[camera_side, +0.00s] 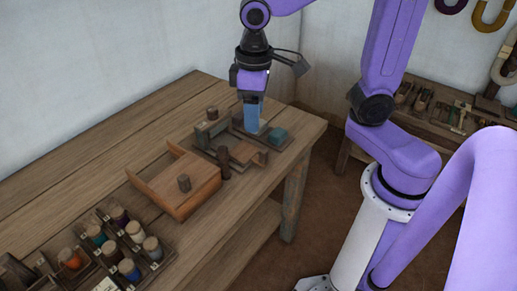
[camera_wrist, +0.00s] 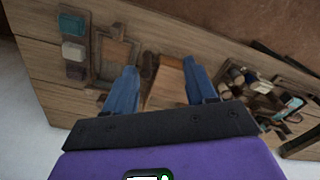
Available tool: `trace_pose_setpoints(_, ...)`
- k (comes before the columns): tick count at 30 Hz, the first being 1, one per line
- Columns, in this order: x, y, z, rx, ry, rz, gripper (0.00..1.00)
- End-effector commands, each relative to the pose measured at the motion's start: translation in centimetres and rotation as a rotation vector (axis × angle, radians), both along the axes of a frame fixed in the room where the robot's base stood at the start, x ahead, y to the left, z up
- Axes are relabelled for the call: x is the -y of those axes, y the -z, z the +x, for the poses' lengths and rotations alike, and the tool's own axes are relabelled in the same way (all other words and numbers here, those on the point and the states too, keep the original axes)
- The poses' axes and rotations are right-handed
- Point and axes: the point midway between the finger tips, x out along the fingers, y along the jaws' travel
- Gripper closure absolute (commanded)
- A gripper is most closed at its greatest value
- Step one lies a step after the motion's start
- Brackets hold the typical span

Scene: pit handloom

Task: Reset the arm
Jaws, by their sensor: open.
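My gripper (camera_side: 251,118) points down over the far right part of the wooden bench (camera_side: 120,140), its blue fingers close above a dark wooden frame. In the wrist view my gripper (camera_wrist: 159,66) has its two blue fingers spread wide apart. Nothing is held between them. A brown wooden piece (camera_wrist: 167,82) shows in the gap, lower down on the bench. In the side view the fingers overlap, and the exact height of their tips over the frame is hard to tell.
A wooden box (camera_side: 172,188) with a knob stands in front. A rack of colored spools (camera_side: 115,250) is at the bench's near left. Hanging loops (camera_side: 490,12) and a second bench (camera_side: 440,110) are behind my arm.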

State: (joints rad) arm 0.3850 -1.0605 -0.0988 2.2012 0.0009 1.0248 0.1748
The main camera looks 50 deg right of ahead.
Motion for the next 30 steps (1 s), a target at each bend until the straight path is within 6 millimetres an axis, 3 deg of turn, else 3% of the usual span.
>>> trace_pose_setpoints(18,4.1,2.4,-12.9,0.011,-0.506,0.01,0.44)
trace_pose_setpoints(24,4.9,2.9,-14.9,0.013,-0.585,0.01,0.44)
trace_pose_setpoints(30,5.0,3.0,-15.2,0.013,-0.6,0.011,0.44)
